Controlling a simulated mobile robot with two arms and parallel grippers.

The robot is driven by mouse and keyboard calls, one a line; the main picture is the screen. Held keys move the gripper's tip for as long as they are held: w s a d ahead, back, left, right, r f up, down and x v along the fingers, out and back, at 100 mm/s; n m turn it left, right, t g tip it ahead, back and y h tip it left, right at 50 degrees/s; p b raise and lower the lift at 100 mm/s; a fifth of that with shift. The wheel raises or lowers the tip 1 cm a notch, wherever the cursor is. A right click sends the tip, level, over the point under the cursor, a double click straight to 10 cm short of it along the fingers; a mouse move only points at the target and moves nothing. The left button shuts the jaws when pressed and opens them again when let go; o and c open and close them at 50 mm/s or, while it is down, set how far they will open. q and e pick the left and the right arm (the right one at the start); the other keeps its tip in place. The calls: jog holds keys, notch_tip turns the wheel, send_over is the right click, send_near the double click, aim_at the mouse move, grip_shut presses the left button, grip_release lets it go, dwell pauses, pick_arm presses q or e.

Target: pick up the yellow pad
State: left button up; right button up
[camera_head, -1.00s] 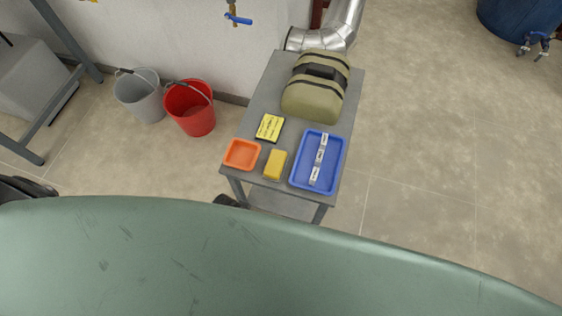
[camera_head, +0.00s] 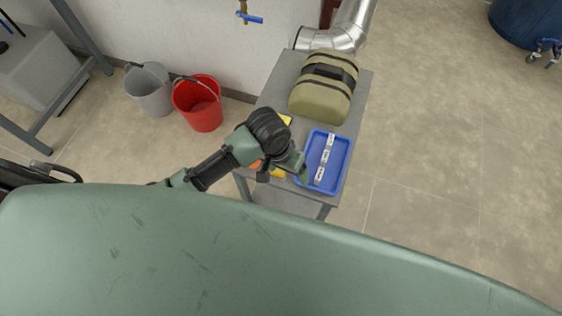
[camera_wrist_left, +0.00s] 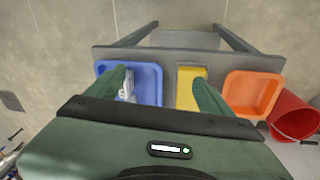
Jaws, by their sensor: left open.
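The yellow pad (camera_head: 278,174) lies flat on the grey table, mostly hidden by my left gripper in the head view. The left wrist view shows the pad (camera_wrist_left: 186,92) between the orange tray and the blue tray. My left gripper (camera_head: 285,172) is open and empty above the table's near end. In the left wrist view the fingers of this gripper (camera_wrist_left: 160,80) are spread, one in front of the blue tray and the other overlapping the pad's right edge. Contact cannot be told. My right gripper is not in view.
The blue tray (camera_head: 340,167) with a pale labelled strip (camera_head: 325,157) is right of the pad. The orange tray (camera_wrist_left: 252,92) is on the other side. An olive bag (camera_head: 323,88) stands behind, near a partly covered yellow card (camera_head: 286,119). Red (camera_head: 199,105) and grey (camera_head: 149,92) buckets stand left.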

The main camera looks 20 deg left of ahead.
pick_arm(q)
jog(key=w+a, duration=0.1)
jog(key=w, duration=0.1)
jog(key=w+a+n+y, duration=0.1)
jog(key=w+a, duration=0.1)
jog(key=w+a+f+g+y, duration=0.1)
jog(key=w, duration=0.1)
jog(key=shift+w+a+n, duration=0.2)
jog(key=shift+a+n, duration=0.1)
jog(key=shift+w+a+f, duration=0.1)
jog(key=shift+f, duration=0.3)
jog(key=f, duration=0.7)
jog(key=shift+d+b, duration=0.35)
jog(key=shift+d, duration=0.05)
jog(key=c, duration=1.6)
notch_tip(320, 180, up, 20)
jog(key=p, duration=0.2)
jog(key=shift+n, duration=0.3)
jog(key=s+a+r, duration=0.2)
jog(key=r, duration=0.3)
jog(key=s+a+r, duration=0.1)
jog(key=s+r, duration=0.2)
jog(key=r, duration=0.2)
jog(key=s+a+r, duration=0.2)
jog(key=s+r, duration=0.1)
jog(key=r, duration=0.1)
jog(key=shift+s+a+r, duration=0.2)
jog(key=shift+a+r, duration=0.15)
jog(key=shift+r, duration=0.05)
